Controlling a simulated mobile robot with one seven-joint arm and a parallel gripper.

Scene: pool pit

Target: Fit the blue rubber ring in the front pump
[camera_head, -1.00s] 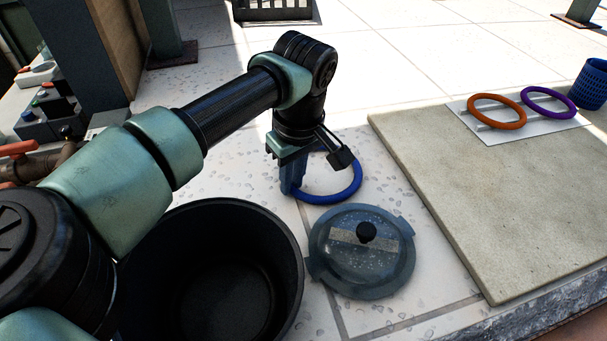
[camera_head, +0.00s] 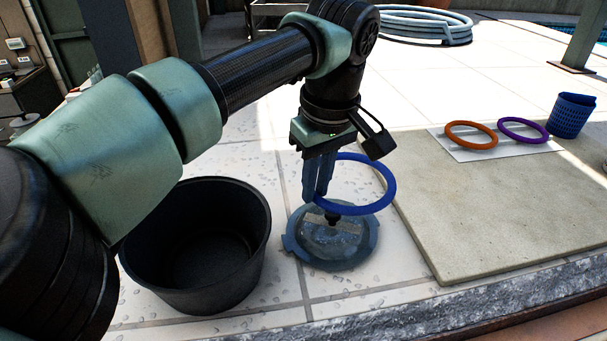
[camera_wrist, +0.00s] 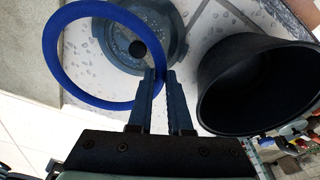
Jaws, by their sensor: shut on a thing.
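The blue rubber ring (camera_head: 388,185) is held up in the air by my gripper (camera_head: 317,196), whose fingers are shut on one side of it. In the head view the ring hangs over the round translucent lid with a dark knob (camera_head: 335,245), which lies on the paving. In the wrist view the ring (camera_wrist: 52,62) extends to the left of my gripper (camera_wrist: 160,75), and the lid (camera_wrist: 178,45) shows behind it. I cannot make out the front pump in these frames.
A black tub (camera_head: 262,230) stands open left of the lid. A beige slab (camera_head: 450,240) lies at the right, with an orange ring (camera_head: 449,137) and a purple ring (camera_head: 502,128) on a white sheet (camera_head: 470,157). A blue basket (camera_head: 571,118) stands beyond. A coiled hose (camera_head: 415,35) lies farther back.

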